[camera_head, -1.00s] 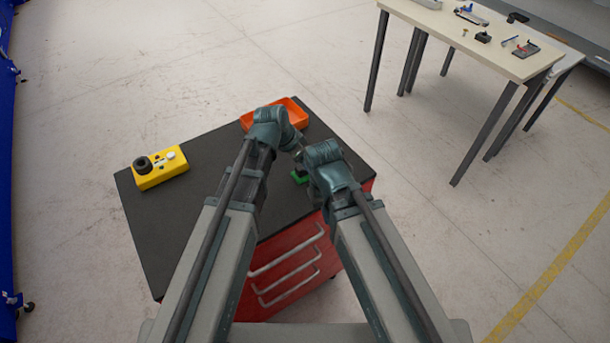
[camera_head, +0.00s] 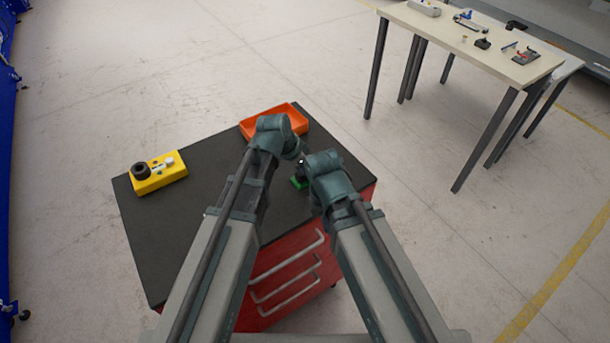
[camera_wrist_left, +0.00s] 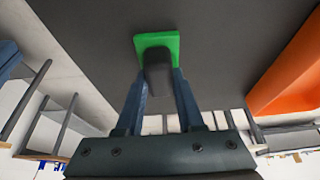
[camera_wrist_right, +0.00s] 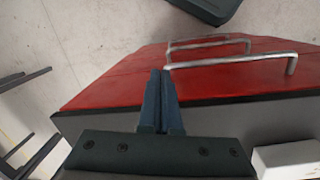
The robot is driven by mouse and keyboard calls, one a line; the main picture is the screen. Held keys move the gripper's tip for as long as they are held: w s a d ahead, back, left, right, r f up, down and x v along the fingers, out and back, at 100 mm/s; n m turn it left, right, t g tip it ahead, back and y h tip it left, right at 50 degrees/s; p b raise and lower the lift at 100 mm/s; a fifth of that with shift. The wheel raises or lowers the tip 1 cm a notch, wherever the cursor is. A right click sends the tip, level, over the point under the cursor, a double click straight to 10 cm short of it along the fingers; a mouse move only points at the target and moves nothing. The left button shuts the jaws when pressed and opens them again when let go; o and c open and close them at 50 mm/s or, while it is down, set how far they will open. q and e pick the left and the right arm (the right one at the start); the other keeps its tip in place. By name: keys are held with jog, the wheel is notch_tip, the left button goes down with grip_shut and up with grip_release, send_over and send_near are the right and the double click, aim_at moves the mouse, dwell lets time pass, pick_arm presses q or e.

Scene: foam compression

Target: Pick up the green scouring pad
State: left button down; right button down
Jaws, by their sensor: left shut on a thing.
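The green scouring pad (camera_wrist_left: 172,40) is a bright green square with a dark upright block or grip (camera_wrist_left: 157,72) on it. In the head view the pad (camera_head: 298,183) is partly hidden below my arms, close to the black top's right side. My left gripper (camera_wrist_left: 160,82) is shut on the dark part, one finger on each side. I cannot tell whether the pad touches the black top. My right gripper (camera_wrist_right: 163,76) has its fingers together, empty, by the cart's red front; its fingers are hidden in the head view.
The cart's black top (camera_head: 195,215) has free room on its left and middle. An orange tray (camera_head: 252,129) stands at the back edge. A yellow block (camera_head: 158,181) with a dark round part sits at the left. Silver handles (camera_wrist_right: 240,58) jut from the red front.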

pick_arm(q)
notch_tip(320, 180, up, 10)
jog(key=p, duration=1)
jog(key=c, duration=1.1)
grip_release()
jog(key=shift+c, duration=0.2)
grip_shut()
